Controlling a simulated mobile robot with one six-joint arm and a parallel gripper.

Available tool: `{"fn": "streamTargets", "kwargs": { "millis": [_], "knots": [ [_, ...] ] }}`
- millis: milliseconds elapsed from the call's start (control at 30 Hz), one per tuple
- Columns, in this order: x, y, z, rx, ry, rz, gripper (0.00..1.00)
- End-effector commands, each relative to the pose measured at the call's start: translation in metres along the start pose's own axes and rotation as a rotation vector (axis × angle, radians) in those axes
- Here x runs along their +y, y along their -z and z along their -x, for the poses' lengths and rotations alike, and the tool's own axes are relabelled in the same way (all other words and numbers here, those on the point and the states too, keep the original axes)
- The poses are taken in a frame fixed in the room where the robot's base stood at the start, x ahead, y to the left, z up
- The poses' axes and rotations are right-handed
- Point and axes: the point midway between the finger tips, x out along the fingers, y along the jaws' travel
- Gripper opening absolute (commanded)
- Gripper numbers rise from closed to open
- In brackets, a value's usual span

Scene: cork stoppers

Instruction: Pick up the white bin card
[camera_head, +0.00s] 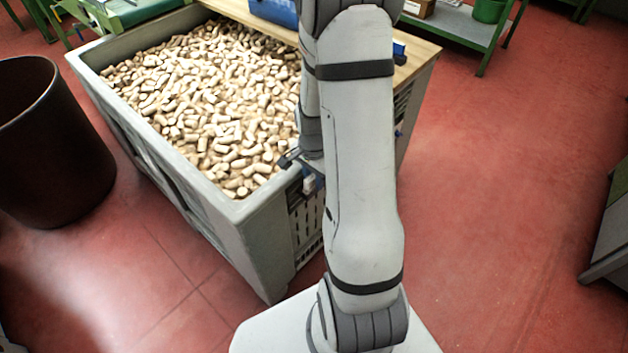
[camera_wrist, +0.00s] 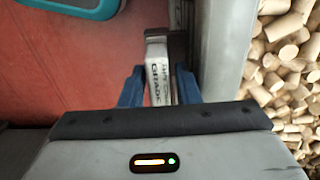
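The white bin card (camera_wrist: 158,75) shows dark printed lettering in the wrist view, next to the outer wall of the grey bin. My gripper (camera_wrist: 160,88) has its two blue fingers on either side of the card. They stand apart, with a narrow gap visible on each side, so it looks open around the card. In the head view my gripper (camera_head: 302,172) is at the bin's front rim, partly hidden by my arm. A small white patch there, probably the card (camera_head: 309,184), shows just below the rim.
The grey bin (camera_head: 255,210) is full of cork stoppers (camera_head: 215,100). A wooden board (camera_head: 418,58) lies over its far right part. A dark round barrel (camera_head: 55,150) stands at the left. Green shelving is at the back.

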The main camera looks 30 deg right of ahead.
Motion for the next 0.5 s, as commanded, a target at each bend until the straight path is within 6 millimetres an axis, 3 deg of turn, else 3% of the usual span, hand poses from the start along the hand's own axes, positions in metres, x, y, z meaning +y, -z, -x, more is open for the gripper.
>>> {"fn": "streamTargets", "kwargs": {
  "millis": [167, 500],
  "knots": [
    [-0.0002, -0.0003, 0.0004, 0.000, 0.000, 0.001, 0.27],
    [-0.0003, -0.0005, 0.0006, 0.000, 0.000, 0.002, 0.00]
  ]
}}
